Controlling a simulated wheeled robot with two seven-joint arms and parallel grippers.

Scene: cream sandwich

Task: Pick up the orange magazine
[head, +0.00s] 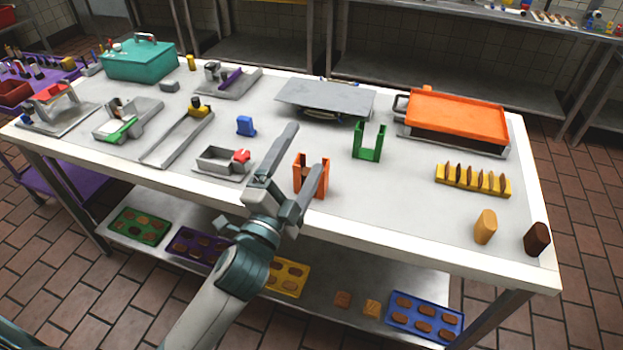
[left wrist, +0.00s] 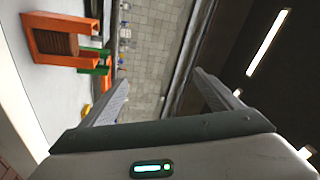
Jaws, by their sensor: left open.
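The orange magazine (head: 298,176) is a U-shaped upright holder near the table's front edge, with something brown inside. In the left wrist view the orange magazine (left wrist: 40,45) shows at the upper left, outside the space between the fingers. My left gripper (head: 307,146) is open and empty. In the head view its right finger covers part of the magazine, and its left finger passes left of it. I cannot tell whether they touch. My right gripper is not in view.
A green magazine (head: 369,155) stands behind the orange one. A yellow rack (head: 472,181) with brown pieces is at the right. A grey box device (head: 222,163) with a red part sits left of my gripper. A blue block (head: 245,125) is further back. Table between them is clear.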

